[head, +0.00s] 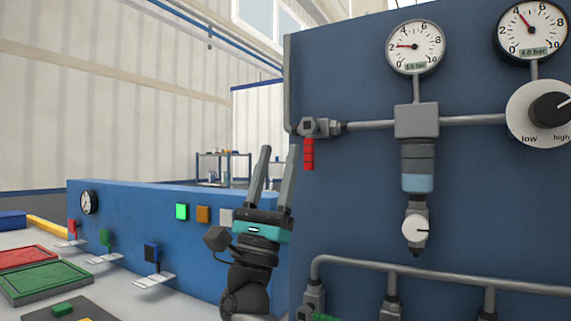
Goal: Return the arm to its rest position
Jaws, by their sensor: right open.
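My right gripper (277,165) points upward in the lower middle of the head view. Its two grey fingers are apart, with nothing between them. It is in front of the left edge of the tall blue panel (345,215). A red valve handle (308,153) hangs from the grey pipe just right of the fingertips; I cannot tell whether there is a gap in depth. My left gripper is not in view.
The panel carries two gauges (415,47), a low-high knob (541,112) and a lower pipe (440,279). At left, a low blue wall (140,223) holds lit buttons and switches. Red (25,257) and green (45,283) trays lie on the bench.

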